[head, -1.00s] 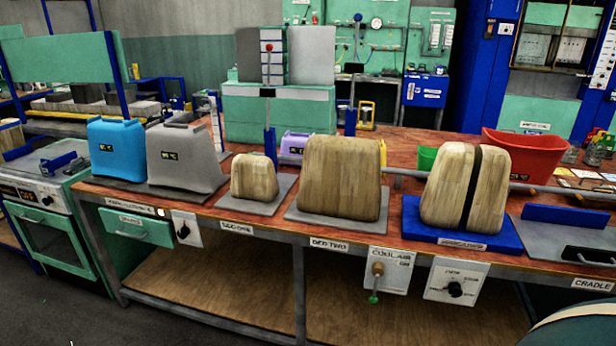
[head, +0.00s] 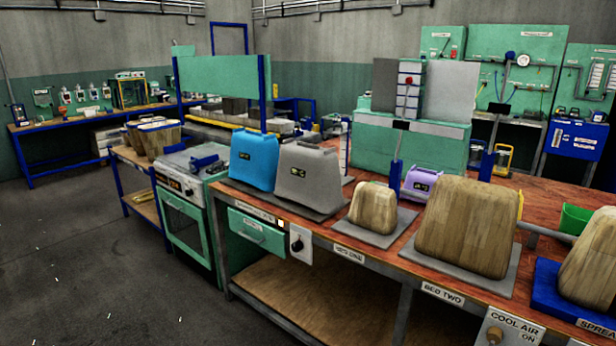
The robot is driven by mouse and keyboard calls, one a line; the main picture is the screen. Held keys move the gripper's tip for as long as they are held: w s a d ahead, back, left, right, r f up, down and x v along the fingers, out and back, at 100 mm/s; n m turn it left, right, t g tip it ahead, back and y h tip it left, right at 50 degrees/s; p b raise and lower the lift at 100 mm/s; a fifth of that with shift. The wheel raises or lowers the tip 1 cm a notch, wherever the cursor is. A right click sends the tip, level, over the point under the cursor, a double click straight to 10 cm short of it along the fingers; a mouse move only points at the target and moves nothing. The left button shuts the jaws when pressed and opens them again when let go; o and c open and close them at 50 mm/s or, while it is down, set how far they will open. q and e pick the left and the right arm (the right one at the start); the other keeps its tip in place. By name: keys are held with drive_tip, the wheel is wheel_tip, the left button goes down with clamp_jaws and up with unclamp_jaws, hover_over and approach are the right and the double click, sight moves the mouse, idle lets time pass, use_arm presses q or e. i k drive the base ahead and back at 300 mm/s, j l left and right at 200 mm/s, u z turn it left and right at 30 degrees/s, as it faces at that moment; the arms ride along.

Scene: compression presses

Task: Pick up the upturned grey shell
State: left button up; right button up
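A grey shell (head: 308,172) stands on a dark flat plate (head: 325,205) at the left end of the long wooden-topped bench. Its narrow end is up and its wide end is down, and it bears a small dark label on its front. A blue shell (head: 253,160) of similar form stands close on its left. A lilac shell (head: 420,183) sits farther back to the right, partly hidden. Neither of my grippers shows in the head view.
Wooden blocks (head: 373,209) and (head: 467,228) stand on plates along the bench's front. A green oven (head: 188,228) adjoins the bench's left end. A side table holds wooden tubs (head: 160,138). The floor (head: 90,270) at front left is clear.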

sight(308, 175)
drive_tip(key=i+j, duration=0.15)
drive_tip(key=i, duration=0.45)
drive_tip(key=i+j+u, duration=0.1)
drive_tip(key=i, duration=0.45)
